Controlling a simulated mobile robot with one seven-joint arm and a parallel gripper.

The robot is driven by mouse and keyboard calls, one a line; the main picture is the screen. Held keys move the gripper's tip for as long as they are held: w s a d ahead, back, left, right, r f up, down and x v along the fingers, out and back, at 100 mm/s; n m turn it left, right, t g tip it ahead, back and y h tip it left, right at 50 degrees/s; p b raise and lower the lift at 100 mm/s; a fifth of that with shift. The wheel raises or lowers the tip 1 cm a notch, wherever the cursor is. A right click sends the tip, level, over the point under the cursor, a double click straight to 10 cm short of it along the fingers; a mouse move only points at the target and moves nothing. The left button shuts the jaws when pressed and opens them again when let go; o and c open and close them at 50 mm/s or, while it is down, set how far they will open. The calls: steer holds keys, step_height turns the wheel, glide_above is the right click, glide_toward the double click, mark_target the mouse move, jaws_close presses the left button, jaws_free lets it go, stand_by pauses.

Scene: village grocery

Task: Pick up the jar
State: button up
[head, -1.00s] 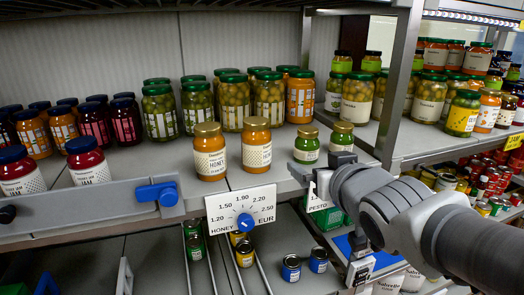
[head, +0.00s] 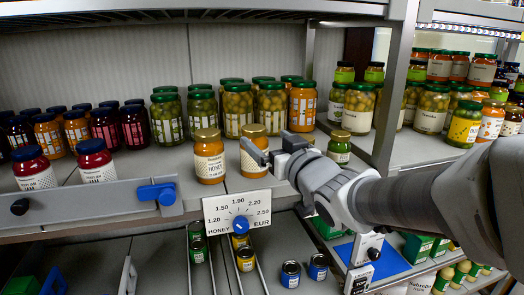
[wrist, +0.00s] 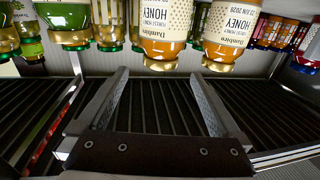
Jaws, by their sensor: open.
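Two honey jars with gold lids and cream labels stand side by side at the shelf's front. They are the left honey jar (head: 209,156) and the right honey jar (head: 253,145). My gripper (head: 262,153) is open and empty, in front of the right honey jar and partly covering it. The wrist view appears upside down. There the right honey jar (wrist: 165,28) lies beyond the gap between my open fingers (wrist: 160,76). The left honey jar (wrist: 231,28) is off to the right. No finger contact with a jar is visible. The task does not say which jar.
Green-lidded jars (head: 238,108) stand behind the honey jars. A pesto jar (head: 339,147) stands to the right, near my wrist. Blue-lidded jam jars (head: 95,160) are at left. A price dial sign (head: 239,212) hangs on the shelf edge below. A grey front rail (head: 90,208) runs at left.

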mark_target(249, 125)
steer(key=shift+p+x, duration=1.3)
steer(key=shift+x, duration=3.95)
steer(key=shift+f, duration=0.1)
jaws_close()
